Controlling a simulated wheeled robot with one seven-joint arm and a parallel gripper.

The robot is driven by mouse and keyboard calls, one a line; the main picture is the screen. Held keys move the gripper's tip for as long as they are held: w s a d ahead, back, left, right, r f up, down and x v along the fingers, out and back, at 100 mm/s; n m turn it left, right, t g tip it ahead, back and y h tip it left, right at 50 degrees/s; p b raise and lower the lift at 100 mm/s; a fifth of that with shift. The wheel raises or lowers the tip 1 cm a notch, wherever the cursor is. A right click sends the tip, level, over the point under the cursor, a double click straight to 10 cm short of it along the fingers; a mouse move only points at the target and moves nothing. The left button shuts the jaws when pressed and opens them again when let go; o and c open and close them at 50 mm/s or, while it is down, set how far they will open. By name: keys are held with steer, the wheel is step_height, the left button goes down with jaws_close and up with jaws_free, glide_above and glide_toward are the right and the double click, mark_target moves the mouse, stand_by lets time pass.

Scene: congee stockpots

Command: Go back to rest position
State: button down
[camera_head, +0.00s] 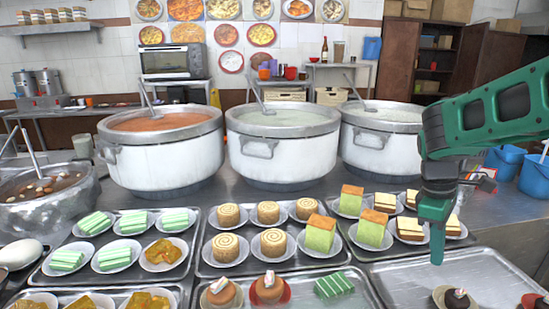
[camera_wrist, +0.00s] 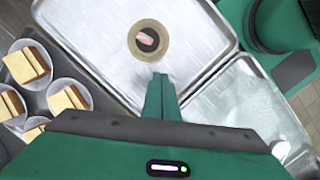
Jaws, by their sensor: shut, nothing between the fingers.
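My green gripper (camera_head: 437,258) hangs on the right with its fingers pointing down, above the metal tray (camera_head: 400,282) at the front right. In the wrist view its fingers (camera_wrist: 160,82) are together, with nothing between them. Just past the fingertips in the wrist view is a small round dessert (camera_wrist: 150,38) on a metal tray (camera_wrist: 95,22). The gripper appears apart from it. My arm reaches in from the right edge of the head view.
Three large stockpots (camera_head: 283,152) with ladles stand behind the trays. A steel bowl (camera_head: 50,205) is at left. Plated cakes (camera_head: 374,222) fill several trays. Blue buckets (camera_head: 536,178) stand beyond the counter's right edge.

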steer(key=s+d+f+m+t+y, duration=0.1)
steer(key=s+m+y, duration=0.1)
steer(key=s+m, duration=1.2)
steer(key=s, duration=0.3)
steer(key=shift+s+m+t, duration=0.3)
steer(key=shift+s, duration=0.05)
steer(key=shift+d, duration=0.1)
steer(key=shift+w+f, duration=0.25)
steer(key=shift+w, duration=0.35)
